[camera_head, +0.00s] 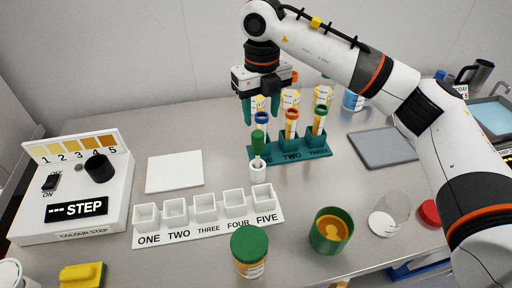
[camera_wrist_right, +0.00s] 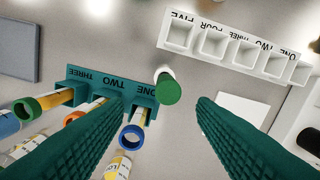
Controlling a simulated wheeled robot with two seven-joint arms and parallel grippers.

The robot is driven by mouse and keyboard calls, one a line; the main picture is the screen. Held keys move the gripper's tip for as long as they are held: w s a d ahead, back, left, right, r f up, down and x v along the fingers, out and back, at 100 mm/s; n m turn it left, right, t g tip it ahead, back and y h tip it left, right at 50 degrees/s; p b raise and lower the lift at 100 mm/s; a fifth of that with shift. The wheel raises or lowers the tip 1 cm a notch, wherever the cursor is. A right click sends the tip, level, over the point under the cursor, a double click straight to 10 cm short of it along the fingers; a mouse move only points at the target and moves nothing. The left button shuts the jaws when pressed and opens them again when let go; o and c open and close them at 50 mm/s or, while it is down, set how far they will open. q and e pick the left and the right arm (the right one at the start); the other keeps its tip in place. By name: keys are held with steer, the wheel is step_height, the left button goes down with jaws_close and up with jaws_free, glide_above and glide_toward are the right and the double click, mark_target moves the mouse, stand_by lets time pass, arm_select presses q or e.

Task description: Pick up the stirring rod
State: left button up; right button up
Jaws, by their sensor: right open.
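The stirring rod (camera_head: 257,143) has a green handle and stands upright in a small white holder (camera_head: 257,172), in front of the tube rack. In the right wrist view the green end of the rod (camera_wrist_right: 168,90) shows in the gap between the fingertips, seen nearly end-on. My right gripper (camera_head: 261,112) is open and empty, with its green fingers pointing down above the rod. Whether the fingers touch it cannot be told. My left gripper is not in view.
A green rack (camera_head: 303,155) with several capped tubes stands close behind and right. A white row of numbered cups (camera_head: 208,228) lies in front left. A green-lidded jar (camera_head: 249,250), an open green container (camera_head: 330,232) and a colour step box (camera_head: 72,195) stand around. A white tile (camera_head: 175,171) lies left.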

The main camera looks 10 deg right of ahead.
mark_target(261, 133)
steer(key=f, duration=0.1)
steer(key=f+p, duration=0.1)
steer(key=f, duration=0.3)
steer(key=shift+s+p, duration=0.3)
steer(key=shift+p, duration=0.1)
steer(key=shift+w+a+f, duration=0.1)
steer(key=shift+f, duration=0.55)
steer(key=f+p, duration=0.1)
steer(key=f, duration=0.2)
steer(key=f+p, duration=0.1)
steer(key=shift+a+f+p, duration=0.15)
steer(key=shift+a+p, duration=0.15)
steer(key=shift+a, duration=0.05)
steer(key=shift+f, duration=0.35)
steer(key=shift+c, duration=0.5)
steer(key=c, duration=1)
steer(key=shift+o, duration=0.2)
steer(key=shift+r, duration=0.1)
